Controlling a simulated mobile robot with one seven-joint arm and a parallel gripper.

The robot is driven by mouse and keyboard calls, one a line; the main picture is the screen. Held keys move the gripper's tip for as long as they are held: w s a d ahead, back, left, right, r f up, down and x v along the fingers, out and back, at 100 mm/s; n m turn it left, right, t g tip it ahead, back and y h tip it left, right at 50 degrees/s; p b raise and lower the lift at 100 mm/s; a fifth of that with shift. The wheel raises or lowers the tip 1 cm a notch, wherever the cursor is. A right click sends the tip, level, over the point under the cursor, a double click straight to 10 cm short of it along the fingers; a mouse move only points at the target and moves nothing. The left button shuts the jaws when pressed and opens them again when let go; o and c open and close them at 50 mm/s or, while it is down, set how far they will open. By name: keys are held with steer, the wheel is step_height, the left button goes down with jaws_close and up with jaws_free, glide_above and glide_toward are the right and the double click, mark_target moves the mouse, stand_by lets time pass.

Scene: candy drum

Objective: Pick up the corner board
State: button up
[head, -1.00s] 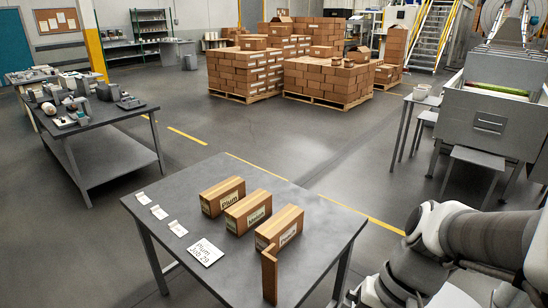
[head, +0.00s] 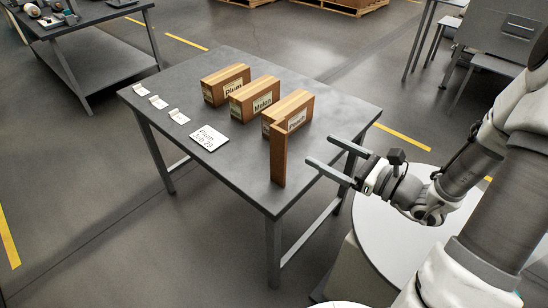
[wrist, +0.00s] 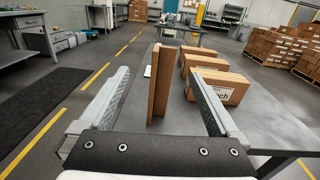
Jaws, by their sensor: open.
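The corner board (head: 279,156) is a tall, narrow brown piece standing upright near the table's front right edge, beside the Peach box (head: 298,113). In the wrist view the corner board (wrist: 160,84) shows two upright faces meeting at an edge, between the lines of my fingers and ahead of them. My gripper (head: 322,151) is open and empty, just right of the board in the head view, with its fingers pointing left at it. I see no contact. The board's far side is hidden.
The Melon box (head: 262,98) and Plum box (head: 227,84) stand behind in a row. A card reading "Plum Job 29" (head: 209,138) and three small tags lie on the grey table (head: 190,185). Another bench (head: 90,60) stands back left. Floor on the left is clear.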

mark_target(280, 127)
steer(key=shift+m+t, duration=0.3)
steer(key=shift+m, duration=0.1)
steer(key=x, duration=0.4)
steer(key=b+x, duration=0.1)
steer(key=x, duration=0.3)
steer(key=b+x, duration=0.1)
steer(key=x, duration=0.3)
steer(key=shift+w+d+f, duration=0.25)
steer(key=shift+w+f, duration=0.05)
steer(key=shift+f, duration=0.1)
steer(key=x, duration=0.1)
steer(key=b+x, duration=0.1)
steer(key=x, duration=0.2)
steer(key=shift+a+f+b, duration=0.15)
steer(key=shift+f+b, duration=0.1)
steer(key=shift+b, duration=0.05)
steer(key=shift+w+a+r, duration=0.1)
steer(key=shift+w+a, duration=0.25)
steer(key=shift+w, duration=0.05)
jaws_close()
